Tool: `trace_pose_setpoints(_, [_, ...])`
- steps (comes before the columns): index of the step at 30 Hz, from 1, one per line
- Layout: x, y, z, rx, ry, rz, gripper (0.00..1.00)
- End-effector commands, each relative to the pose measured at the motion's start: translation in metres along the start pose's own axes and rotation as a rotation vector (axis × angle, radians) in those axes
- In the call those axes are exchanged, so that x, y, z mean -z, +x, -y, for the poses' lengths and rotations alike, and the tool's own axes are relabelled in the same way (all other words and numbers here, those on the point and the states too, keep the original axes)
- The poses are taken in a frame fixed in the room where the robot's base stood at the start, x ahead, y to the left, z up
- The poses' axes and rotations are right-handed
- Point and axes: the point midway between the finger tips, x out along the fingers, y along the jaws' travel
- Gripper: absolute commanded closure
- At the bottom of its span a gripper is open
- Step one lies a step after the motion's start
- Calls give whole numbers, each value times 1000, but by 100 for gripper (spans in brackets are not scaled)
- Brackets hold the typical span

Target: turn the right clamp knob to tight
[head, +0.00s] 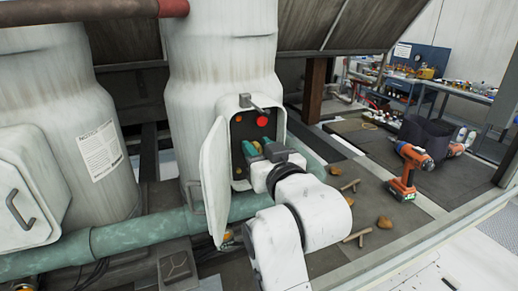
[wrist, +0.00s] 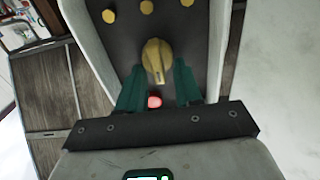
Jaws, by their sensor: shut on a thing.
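A yellow knob (wrist: 156,57) with a raised pointer sits on the dark panel (wrist: 118,45) in the wrist view. Its pointer runs down the picture, toward my wrist. The green fingers of my gripper (wrist: 158,72) are on either side of the knob and shut on it. In the head view my gripper (head: 258,149) reaches into the open box on the white tank (head: 220,65), and it hides the held knob. I cannot read any tight mark around the knob.
The box door (head: 215,180) hangs open just left of my arm. A red round part (head: 262,121) is on the panel above my gripper. Several smaller yellow knobs (wrist: 147,7) line the panel's edge.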

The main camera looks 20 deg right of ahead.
Motion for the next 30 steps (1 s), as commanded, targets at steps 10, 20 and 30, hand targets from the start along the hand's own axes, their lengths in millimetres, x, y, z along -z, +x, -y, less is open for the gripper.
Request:
trace_pose_setpoints(10, [0, 0, 0, 0, 10, 0, 96])
trace_pose_setpoints(20, [-2, 0, -3, 0, 154, 1, 96])
trace_pose_setpoints(30, [-4, 0, -8, -1, 461, 0, 96])
